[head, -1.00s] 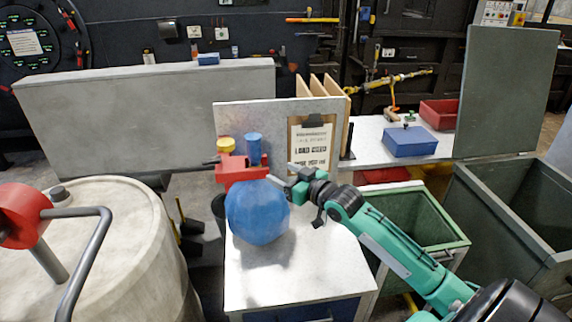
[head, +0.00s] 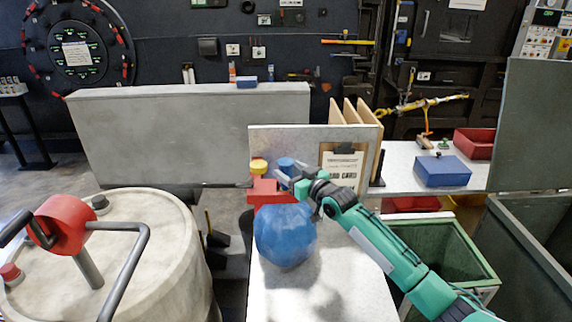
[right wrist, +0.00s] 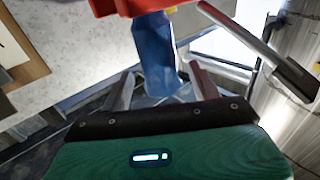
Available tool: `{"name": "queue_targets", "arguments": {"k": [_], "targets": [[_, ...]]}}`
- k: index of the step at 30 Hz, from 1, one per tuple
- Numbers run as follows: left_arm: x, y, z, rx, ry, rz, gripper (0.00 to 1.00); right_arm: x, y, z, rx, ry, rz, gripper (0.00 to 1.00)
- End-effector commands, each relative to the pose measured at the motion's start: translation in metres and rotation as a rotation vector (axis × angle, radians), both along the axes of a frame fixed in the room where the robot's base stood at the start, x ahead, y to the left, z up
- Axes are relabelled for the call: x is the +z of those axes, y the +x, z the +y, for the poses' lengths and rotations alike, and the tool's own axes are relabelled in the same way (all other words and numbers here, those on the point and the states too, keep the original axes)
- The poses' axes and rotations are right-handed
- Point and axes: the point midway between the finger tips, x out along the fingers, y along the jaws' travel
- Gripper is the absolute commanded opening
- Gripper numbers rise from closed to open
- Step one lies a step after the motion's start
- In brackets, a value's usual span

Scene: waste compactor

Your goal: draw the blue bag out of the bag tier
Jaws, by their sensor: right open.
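The blue bag (head: 286,238) is a large rounded bundle on the white table top, directly below the red bag tier (head: 270,191). A blue upright piece (head: 287,164) stands above the tier in line with the bag and looks like its neck. My right gripper (head: 284,177) reaches in from the right at that piece. In the right wrist view the blue piece (right wrist: 154,56) extends from the red tier (right wrist: 135,5) to between my open right fingers (right wrist: 160,88). Contact cannot be told. My left gripper is not in view.
A board with a clipboard (head: 341,168) stands behind the bag. A large pale drum (head: 140,255) with a red-hubbed crank is at left. An open green bin (head: 440,250) is at right. A grey rod (right wrist: 262,50) sticks out beside the tier in the wrist view.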

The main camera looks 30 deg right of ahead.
Motion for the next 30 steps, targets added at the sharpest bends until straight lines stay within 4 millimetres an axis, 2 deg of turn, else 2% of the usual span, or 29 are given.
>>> {"name": "queue_targets", "arguments": {"k": [6,18,27,28,30], "targets": [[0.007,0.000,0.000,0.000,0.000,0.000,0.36,0.001,0.021,0.005,0.000,0.002,0.000,0.62],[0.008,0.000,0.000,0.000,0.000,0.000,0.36,-0.001,0.026,0.006,0.000,0.001,0.001,0.62],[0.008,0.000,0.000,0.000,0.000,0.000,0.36,-0.001,0.026,0.006,0.000,0.001,0.001,0.03],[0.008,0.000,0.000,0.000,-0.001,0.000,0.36,-0.001,0.026,0.006,0.000,0.001,0.001,0.00],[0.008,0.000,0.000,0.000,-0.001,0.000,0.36,0.003,0.026,0.005,0.000,0.001,-0.005,0.00]]}}
